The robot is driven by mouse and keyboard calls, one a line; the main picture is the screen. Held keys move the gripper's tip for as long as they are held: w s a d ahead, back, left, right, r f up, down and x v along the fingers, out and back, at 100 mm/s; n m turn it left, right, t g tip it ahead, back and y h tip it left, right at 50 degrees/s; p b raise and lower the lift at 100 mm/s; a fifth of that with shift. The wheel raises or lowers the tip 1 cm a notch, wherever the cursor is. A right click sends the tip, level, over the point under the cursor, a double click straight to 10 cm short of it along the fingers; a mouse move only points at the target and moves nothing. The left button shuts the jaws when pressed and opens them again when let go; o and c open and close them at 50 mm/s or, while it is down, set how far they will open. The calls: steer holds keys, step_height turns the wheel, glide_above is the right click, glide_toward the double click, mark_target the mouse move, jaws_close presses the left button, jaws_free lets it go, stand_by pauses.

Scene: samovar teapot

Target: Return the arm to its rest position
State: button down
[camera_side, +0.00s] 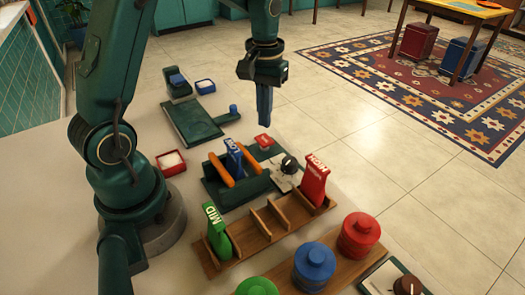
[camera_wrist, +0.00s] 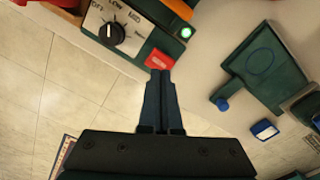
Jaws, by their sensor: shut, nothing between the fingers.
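My gripper (camera_side: 264,112) hangs pointing down in the side view, shut and empty, in the air above the work surface. In the wrist view my gripper's fingers (camera_wrist: 160,74) are together with nothing between them. Behind and below it is a dark green stand (camera_side: 228,192) with orange bars and a blue packet (camera_side: 233,158) upright between them. A dial panel (camera_side: 288,181) with a black knob joins this stand. In the wrist view the knob (camera_wrist: 112,34) shows with a lit green lamp (camera_wrist: 186,32).
A wooden rack (camera_side: 262,236) holds a green packet (camera_side: 217,232) and a red packet (camera_side: 315,180). Red (camera_side: 359,236) and blue (camera_side: 314,266) canisters stand in front. A green board (camera_side: 192,123), a red dish (camera_side: 170,163) and a blue dish (camera_side: 205,87) lie left of the gripper.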

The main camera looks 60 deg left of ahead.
steer(key=shift+w+d+r, duration=0.1)
steer(key=shift+d+r, duration=0.05)
steer(key=shift+r, duration=0.05)
steer(key=s+d+r+m+t, duration=0.45)
steer(key=s+d+r, duration=0.35)
steer(key=r, duration=0.2)
steer(key=shift+m+t, duration=0.55)
steer(key=shift+m, duration=0.2)
steer(key=s, duration=0.1)
steer(key=s+f, duration=0.1)
steer(key=s, duration=0.1)
steer(key=s+f, duration=0.1)
steer(key=s, duration=0.1)
steer(key=shift+s+d+f, duration=0.1)
steer(key=shift+d+f, duration=0.05)
steer(key=shift+d, duration=0.25)
